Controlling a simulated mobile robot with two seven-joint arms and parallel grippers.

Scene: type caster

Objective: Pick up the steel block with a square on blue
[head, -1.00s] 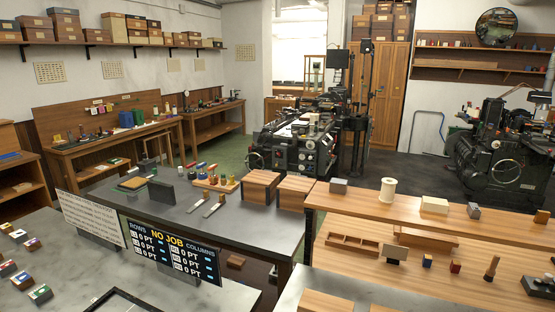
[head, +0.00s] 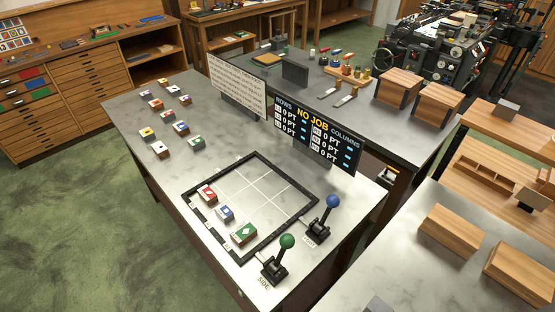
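Several small blocks with coloured, marked tops stand in loose rows on the left part of the grey stone table. Among them, one block (head: 181,128) has a blue-looking top and a pale mark. Inside the black frame (head: 270,160) lie a red-topped block (head: 208,194), a blue-topped block (head: 225,213) and a green-topped block (head: 243,234), in a line along its left side. The marks are too small to tell which blue top bears a square. Neither of my grippers is in view.
A green-knobbed lever (head: 281,258) and a blue-knobbed lever (head: 325,216) stand at the frame's near right side. A text board (head: 238,86) and a dark "NO JOB" board (head: 316,131) rise along the table's far edge. Green floor is free at the left.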

